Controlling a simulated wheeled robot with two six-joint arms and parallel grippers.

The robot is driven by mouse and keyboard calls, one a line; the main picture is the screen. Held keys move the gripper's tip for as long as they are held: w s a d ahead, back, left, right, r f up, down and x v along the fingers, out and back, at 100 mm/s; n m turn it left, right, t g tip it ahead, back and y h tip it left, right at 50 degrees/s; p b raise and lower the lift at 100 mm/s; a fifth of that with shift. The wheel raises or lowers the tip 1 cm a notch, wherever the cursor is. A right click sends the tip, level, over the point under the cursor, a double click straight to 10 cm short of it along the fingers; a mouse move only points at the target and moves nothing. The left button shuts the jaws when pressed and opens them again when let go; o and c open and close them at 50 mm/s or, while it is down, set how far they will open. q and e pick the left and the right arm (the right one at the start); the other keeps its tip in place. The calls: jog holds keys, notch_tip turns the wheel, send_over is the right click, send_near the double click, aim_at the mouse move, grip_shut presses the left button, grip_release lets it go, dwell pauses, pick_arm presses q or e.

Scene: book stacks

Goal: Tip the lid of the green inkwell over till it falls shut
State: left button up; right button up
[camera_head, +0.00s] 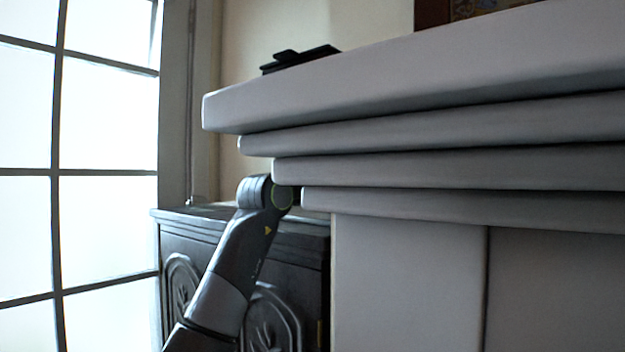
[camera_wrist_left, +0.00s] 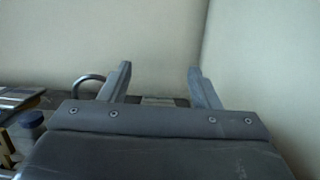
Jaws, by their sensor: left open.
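I cannot make out the green inkwell or its lid in either view. In the left wrist view my left gripper (camera_wrist_left: 160,70) is open, its two fingers apart with nothing held between them. In the head view my left arm rises from below and passes behind the pale ledge, which hides its upper part. A flat black shape (camera_head: 300,59) shows above the ledge's top edge; I cannot tell whether it is part of my gripper. My right gripper is in neither view.
The thick stepped pale ledge (camera_head: 420,85) fills the right of the head view. A dark carved cabinet (camera_head: 190,240) and window (camera_head: 105,110) stand left. In the wrist view, a dark bluish round object (camera_wrist_left: 31,120) and a curved bar (camera_wrist_left: 86,80) lie left; pale walls meet behind.

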pick_arm(q)
jog(key=b+v, duration=0.2)
jog(key=v, duration=0.7)
jog(key=shift+s+a+f, duration=0.1)
jog(key=shift+a+f, duration=0.05)
jog(key=b+v, duration=0.1)
jog(key=v, duration=0.6)
jog(key=shift+s+a, duration=0.2)
jog(key=shift+s, duration=0.1)
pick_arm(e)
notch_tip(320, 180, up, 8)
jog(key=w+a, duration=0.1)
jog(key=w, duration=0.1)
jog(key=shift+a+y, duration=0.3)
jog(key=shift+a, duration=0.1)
